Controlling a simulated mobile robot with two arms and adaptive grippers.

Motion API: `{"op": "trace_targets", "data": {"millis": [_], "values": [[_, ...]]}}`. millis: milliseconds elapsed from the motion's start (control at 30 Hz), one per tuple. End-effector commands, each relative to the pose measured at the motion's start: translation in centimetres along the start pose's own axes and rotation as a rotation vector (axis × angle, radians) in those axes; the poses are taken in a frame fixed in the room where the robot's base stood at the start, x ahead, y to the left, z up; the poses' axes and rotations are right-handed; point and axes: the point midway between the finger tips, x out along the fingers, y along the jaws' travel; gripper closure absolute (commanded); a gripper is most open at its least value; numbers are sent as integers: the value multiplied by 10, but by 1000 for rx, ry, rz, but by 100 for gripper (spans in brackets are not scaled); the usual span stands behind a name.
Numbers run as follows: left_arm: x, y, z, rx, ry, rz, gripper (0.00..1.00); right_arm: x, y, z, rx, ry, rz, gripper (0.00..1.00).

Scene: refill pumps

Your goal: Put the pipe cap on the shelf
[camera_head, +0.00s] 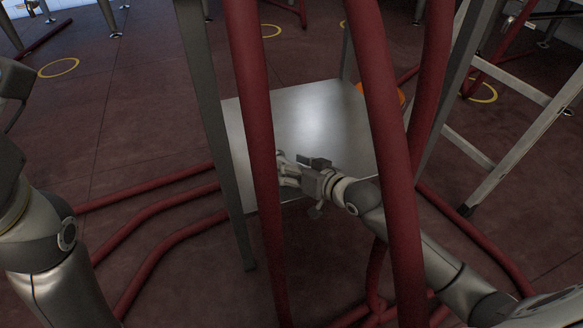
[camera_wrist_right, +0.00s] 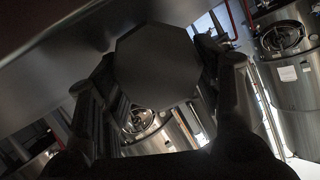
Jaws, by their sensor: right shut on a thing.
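The pipe cap (camera_wrist_right: 158,68) shows in the right wrist view as a dark grey octagonal face between the two fingers. My right gripper (camera_head: 291,168) is shut on it; the fingers (camera_wrist_right: 160,95) stand on either side of it. In the head view the shelf (camera_head: 318,115) is a flat bare metal plate between grey legs. My right gripper appears over its lower middle part, partly behind a red pipe. Whether the cap touches the shelf cannot be told. At the left edge, dark parts of my left arm show, cut off, and its fingers cannot be made out.
Upright red pipes (camera_head: 252,110) and (camera_head: 385,110) stand in front of the shelf, on both sides of my right gripper. More red pipes (camera_head: 160,205) run low over the floor. A metal ladder (camera_head: 515,150) leans at the right. Steel tanks (camera_wrist_right: 290,75) show in the wrist view.

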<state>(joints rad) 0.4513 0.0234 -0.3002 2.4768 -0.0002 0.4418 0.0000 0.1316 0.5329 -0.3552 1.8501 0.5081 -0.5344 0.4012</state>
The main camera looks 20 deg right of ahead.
Motion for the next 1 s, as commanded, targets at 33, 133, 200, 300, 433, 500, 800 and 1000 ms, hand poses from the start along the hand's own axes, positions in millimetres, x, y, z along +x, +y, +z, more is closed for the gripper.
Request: {"op": "trace_targets", "data": {"millis": [33,133,200,300,433,500,800,1000], "values": [[0,0,0,0,-1,0,68,0,0,1,0,-1,0,39],[0,0,0,0,0,0,68,0,0,1,0,-1,0,32],[0,0,0,0,0,0,68,0,0,1,1,-1,0,32],[0,0,0,0,0,0,68,0,0,2,1,-2,0,32],[0,0,0,-1,0,0,68,0,0,0,1,-2,0,32],[3,0,0,-1,3,0,68,-4,0,-1,1,-4,2,32],[-10,-6,18,-9,-78,-27,68,-46,-2,-3,1,-5,1,32],[-20,-9,25,-17,-128,-48,68,-80,-2,-3,1,-6,2,32]]}}
